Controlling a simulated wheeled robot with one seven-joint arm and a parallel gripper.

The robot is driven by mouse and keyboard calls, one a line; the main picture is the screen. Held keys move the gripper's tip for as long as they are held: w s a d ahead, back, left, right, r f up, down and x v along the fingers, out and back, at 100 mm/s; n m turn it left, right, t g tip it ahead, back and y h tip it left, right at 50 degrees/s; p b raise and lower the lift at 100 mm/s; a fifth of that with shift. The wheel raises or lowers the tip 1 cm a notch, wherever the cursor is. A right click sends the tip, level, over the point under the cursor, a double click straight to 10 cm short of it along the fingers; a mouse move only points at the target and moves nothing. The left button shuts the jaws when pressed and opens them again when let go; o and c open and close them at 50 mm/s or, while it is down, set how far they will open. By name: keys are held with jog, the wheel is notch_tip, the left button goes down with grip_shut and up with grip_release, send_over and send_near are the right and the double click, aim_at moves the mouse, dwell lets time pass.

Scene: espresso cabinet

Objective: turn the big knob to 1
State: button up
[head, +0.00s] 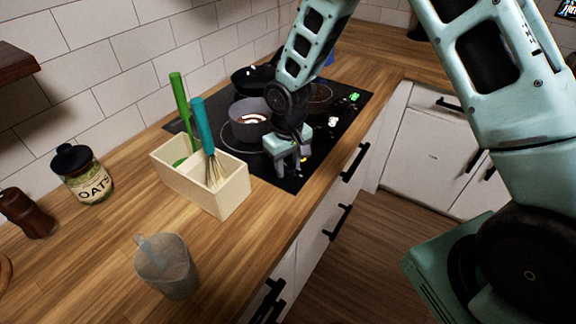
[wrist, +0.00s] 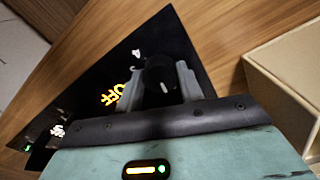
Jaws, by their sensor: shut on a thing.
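The big knob (wrist: 155,70) is black and round with a short white mark on it, on the black cooktop (wrist: 165,35). My gripper (wrist: 160,76) is shut on the knob, one grey finger on each side of it. Glowing orange OFF lettering (wrist: 112,95) lies just left of the knob, and a small pale mark (wrist: 137,53), too small to read surely, lies up and left of it. In the head view my gripper (head: 291,167) is low over the near end of the cooktop and hides the knob. I cannot tell which setting the knob's mark points to.
A grey pot (head: 248,122) and a dark pan (head: 250,78) stand on the cooktop. A cream utensil box (head: 228,197) with a whisk stands to the left. A clear jug (head: 166,268) and an oats jar (head: 83,176) are on the counter. Another lit knob area (wrist: 55,130) shows at lower left.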

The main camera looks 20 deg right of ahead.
aim_at(288, 166)
jog(key=m+b, duration=0.1)
jog(key=m, duration=0.4)
jog(key=shift+m+b, duration=0.3)
jog(key=shift+b, duration=0.05)
dwell(0.3)
jog(key=o, duration=1)
jog(key=shift+r, duration=0.1)
notch_tip(288, 166, up, 17)
jog(key=shift+r+b, duration=0.15)
jog(key=shift+b, duration=1.1)
